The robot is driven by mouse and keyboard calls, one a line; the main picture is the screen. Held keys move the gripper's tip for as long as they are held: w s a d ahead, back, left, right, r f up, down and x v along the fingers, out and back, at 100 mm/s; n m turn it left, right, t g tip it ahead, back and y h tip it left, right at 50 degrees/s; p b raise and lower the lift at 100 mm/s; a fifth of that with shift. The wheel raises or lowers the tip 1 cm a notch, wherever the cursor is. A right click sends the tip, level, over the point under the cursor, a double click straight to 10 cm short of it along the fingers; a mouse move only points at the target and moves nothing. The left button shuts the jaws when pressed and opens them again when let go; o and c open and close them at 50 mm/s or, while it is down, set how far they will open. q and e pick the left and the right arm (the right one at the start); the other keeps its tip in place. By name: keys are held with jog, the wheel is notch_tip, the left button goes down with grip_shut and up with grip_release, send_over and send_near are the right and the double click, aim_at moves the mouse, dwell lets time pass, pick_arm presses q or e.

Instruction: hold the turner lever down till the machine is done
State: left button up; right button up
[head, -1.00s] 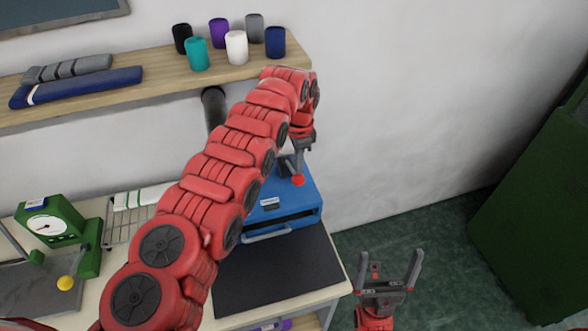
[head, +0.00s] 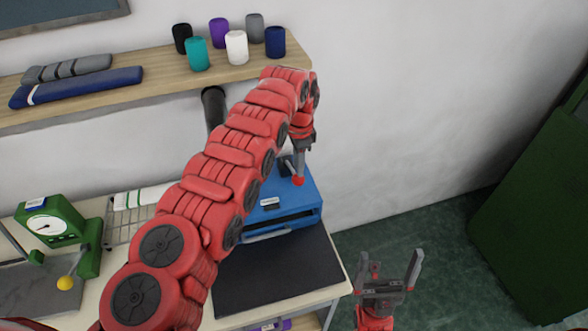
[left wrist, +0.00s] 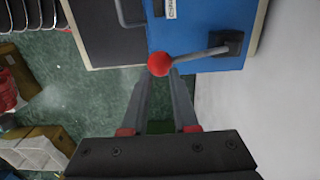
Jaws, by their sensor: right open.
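The blue machine (head: 290,195) stands on the table by the wall. Its turner lever is a thin grey rod with a red ball knob (head: 298,181). In the left wrist view the rod runs from a dark mount (left wrist: 228,42) on the machine to the red knob (left wrist: 159,64). My left gripper (head: 299,174) points down at the knob. In the left wrist view its two fingers (left wrist: 160,80) reach the knob, which sits at their tips, and they look closed around it. My right gripper (head: 390,268) is open and empty, off the table's right side.
A dark mat (head: 280,275) lies before the machine. A green dial device (head: 55,225) and a yellow ball knob (head: 65,283) are at the left.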

aim_at(299, 183)
pick_arm(q)
jog(key=shift+f, duration=0.15)
jog(key=shift+s+f+b, duration=0.1)
jog(key=shift+f+b, duration=1.45)
jog(key=shift+f, duration=1.7)
jog(key=shift+s+f+b, duration=0.15)
jog(key=shift+f+b, duration=0.15)
jog(key=shift+d, duration=0.1)
